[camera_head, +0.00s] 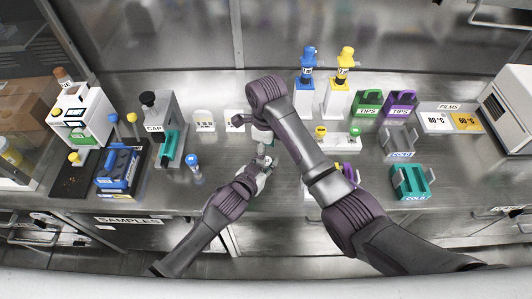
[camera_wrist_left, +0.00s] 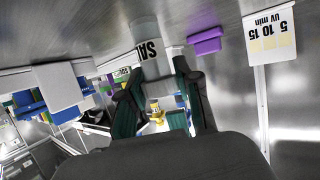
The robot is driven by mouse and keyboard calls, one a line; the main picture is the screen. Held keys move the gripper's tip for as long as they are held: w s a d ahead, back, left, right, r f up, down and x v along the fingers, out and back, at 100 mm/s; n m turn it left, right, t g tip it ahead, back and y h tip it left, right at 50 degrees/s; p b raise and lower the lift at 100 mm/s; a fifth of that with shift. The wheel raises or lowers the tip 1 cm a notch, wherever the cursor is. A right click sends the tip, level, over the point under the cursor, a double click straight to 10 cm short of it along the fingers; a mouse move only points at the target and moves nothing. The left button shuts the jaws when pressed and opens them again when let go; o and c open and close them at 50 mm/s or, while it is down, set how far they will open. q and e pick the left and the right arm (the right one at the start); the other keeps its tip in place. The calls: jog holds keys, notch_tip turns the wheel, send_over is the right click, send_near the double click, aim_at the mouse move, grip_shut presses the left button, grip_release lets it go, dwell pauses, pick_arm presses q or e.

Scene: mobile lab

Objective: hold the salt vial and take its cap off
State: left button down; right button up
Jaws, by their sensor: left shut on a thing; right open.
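The salt vial (camera_wrist_left: 150,58) is a grey cylinder with a white label, of which "SA" can be read. My left gripper (camera_wrist_left: 158,72) is shut on it, with green-padded fingers on both sides. In the head view my left gripper (camera_head: 265,163) is just above the front part of the bench, and the vial is small and mostly hidden there. My right gripper (camera_head: 262,134) is open, close above my left gripper, partly hidden by its own wrist. Whether it touches the vial, and how the cap sits, I cannot tell.
A blue-capped bottle (camera_head: 193,165) and the CAP stand (camera_head: 166,135) are to the left. A blue rack (camera_head: 117,168) is further left. Yellow- and green-topped items (camera_head: 338,138), green (camera_head: 368,104) and purple (camera_head: 400,104) tip boxes and a teal cold rack (camera_head: 410,182) are to the right.

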pick_arm(q)
jog(key=c, duration=0.7)
grip_release()
